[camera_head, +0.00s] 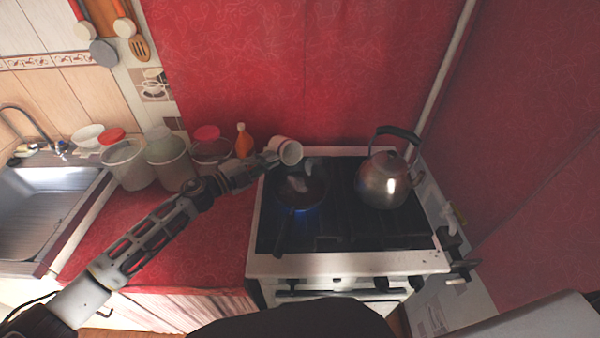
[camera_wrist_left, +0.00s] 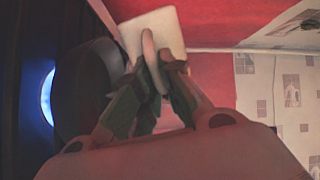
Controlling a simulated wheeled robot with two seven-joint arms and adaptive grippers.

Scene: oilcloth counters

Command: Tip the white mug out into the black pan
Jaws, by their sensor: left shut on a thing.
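The white mug (camera_head: 288,151) is held above the far left of the stove, tilted on its side with its mouth toward the right. My left gripper (camera_head: 270,157) is shut on it; in the left wrist view my fingers (camera_wrist_left: 152,85) close around the handle of the mug (camera_wrist_left: 168,28). The black pan (camera_head: 313,201) sits on the left burner just below and right of the mug, its handle toward the front. Pale pieces lie in the pan; I cannot tell what they are. The dark pan (camera_wrist_left: 82,88) also shows in the left wrist view. My right gripper is out of view.
A metal kettle (camera_head: 383,181) stands on the right of the stove (camera_head: 345,263). A blue flame (camera_head: 310,211) shows under the pan. Jars (camera_head: 170,162) and an orange bottle (camera_head: 243,140) line the counter's back. A sink (camera_head: 40,215) is at far left. The red counter front is clear.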

